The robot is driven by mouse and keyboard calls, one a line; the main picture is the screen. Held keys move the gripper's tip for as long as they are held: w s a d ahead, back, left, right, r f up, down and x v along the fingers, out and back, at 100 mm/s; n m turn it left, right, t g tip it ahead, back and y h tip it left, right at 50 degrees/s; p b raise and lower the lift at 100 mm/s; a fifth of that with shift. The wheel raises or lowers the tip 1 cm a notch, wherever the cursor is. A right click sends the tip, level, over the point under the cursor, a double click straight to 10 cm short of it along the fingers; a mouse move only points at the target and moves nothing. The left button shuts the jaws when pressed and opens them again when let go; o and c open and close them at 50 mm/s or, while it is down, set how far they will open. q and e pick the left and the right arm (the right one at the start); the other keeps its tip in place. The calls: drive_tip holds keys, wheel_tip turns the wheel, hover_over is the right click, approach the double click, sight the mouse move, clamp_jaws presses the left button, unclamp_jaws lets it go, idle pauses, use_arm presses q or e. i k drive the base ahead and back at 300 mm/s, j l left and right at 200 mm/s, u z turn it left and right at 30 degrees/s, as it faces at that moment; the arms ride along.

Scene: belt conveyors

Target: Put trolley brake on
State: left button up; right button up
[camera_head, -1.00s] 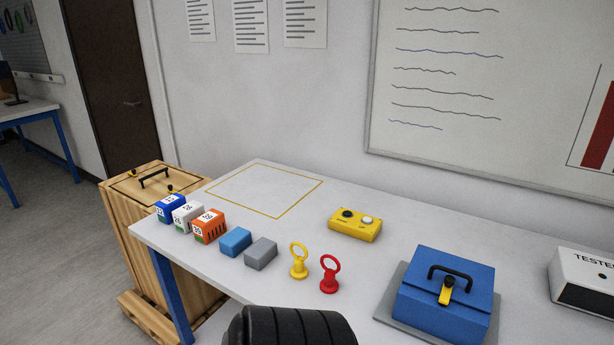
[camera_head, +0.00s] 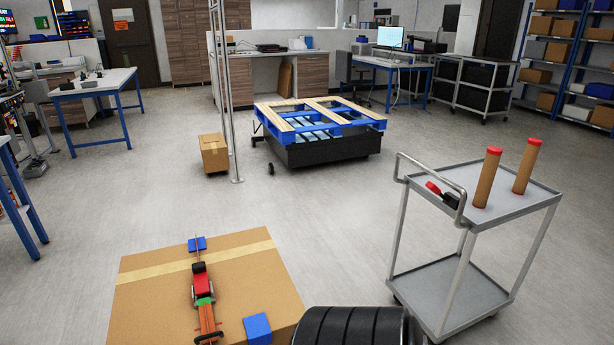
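A grey two-shelf trolley (camera_head: 450,285) stands upright at the right, with a metal push handle (camera_head: 432,180) on its left side. A small red and black part (camera_head: 441,192) is at the top shelf beside the handle; I cannot tell whether it is a brake lever or a loose thing. Two brown tubes with red caps (camera_head: 483,178) stand on the top shelf. The trolley's wheels are small and partly out of frame, and no brake is clear on them. Neither of my grippers is in view; a dark ribbed part of mine shows at the bottom edge.
A large cardboard box (camera_head: 150,310) is close in front at the left, with a strapping tool and blue blocks on it. A low black cart (camera_head: 320,152) carries a blue pallet farther back. A small carton (camera_head: 214,153) stands beside metal posts. Grey floor between them is clear.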

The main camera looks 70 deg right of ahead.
sight(431, 185)
drive_tip(key=z, duration=0.5)
drive_tip(key=k+z, duration=0.1)
drive_tip(key=z, duration=0.4)
drive_tip(key=l+z, duration=0.1)
drive_tip(key=z, duration=0.9)
drive_tip(key=l+z, duration=0.1)
drive_tip(key=z, duration=0.4)
